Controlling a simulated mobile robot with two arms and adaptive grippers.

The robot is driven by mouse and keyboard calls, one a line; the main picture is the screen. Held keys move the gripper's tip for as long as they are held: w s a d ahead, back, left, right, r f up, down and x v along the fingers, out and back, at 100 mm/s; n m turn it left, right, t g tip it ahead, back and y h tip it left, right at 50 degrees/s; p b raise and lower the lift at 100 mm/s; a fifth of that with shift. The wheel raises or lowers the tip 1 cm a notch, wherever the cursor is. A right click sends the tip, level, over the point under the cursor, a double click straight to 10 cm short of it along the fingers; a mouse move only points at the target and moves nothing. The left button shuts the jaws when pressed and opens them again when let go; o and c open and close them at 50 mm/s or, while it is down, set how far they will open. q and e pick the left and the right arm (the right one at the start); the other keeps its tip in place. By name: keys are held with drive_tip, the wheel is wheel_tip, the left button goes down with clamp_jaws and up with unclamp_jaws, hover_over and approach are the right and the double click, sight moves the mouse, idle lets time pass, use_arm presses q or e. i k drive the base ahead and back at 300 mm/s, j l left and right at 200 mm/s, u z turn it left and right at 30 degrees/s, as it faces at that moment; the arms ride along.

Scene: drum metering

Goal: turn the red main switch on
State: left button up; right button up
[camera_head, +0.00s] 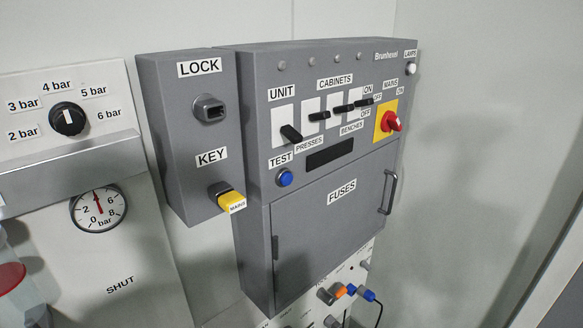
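The red main switch (391,122) is a rotary knob on a yellow plate (379,131). It sits at the upper right of the grey Brunhevel cabinet (255,62), under a MAINS label (391,84). An ON label (400,91) is at its upper right, and an OFF label is partly hidden at its upper left. The knob's handle points roughly right, but its exact setting is hard to tell. A key with a yellow MAINS tag (236,203) sits at the KEY position of the grey lock box (169,85). Neither gripper is in view.
Several black levers (291,134) stick out left of the main switch. Below are a blue TEST button (285,178) and a closed FUSES door (325,225) with a protruding handle (389,192). A pressure knob (68,118) and gauge (98,206) are at left. The wall at right is bare.

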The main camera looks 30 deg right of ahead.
sight(389, 121)
drive_tip(key=z, duration=1.45)
